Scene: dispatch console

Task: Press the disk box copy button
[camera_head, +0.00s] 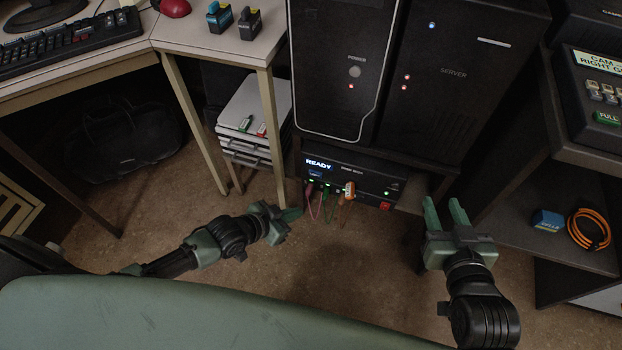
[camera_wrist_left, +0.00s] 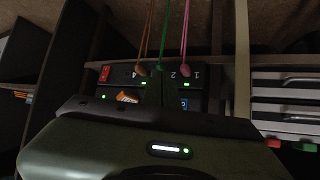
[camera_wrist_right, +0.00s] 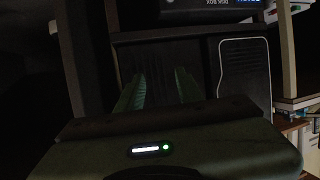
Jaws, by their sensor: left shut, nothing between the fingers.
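The disk box (camera_head: 347,168) is a low black unit under the server tower, with a lit READY display (camera_head: 319,163). I cannot tell which part is the copy button. The left wrist view shows the box front (camera_wrist_left: 122,74) upside down. My left gripper (camera_head: 291,214) is shut and empty, just in front of and below the box's left side, apart from it in the head view. My right gripper (camera_head: 445,207) is open and empty, right of the box.
A shelf (camera_head: 540,245) with a blue box (camera_head: 547,220) and an orange coil (camera_head: 590,229) is at right.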

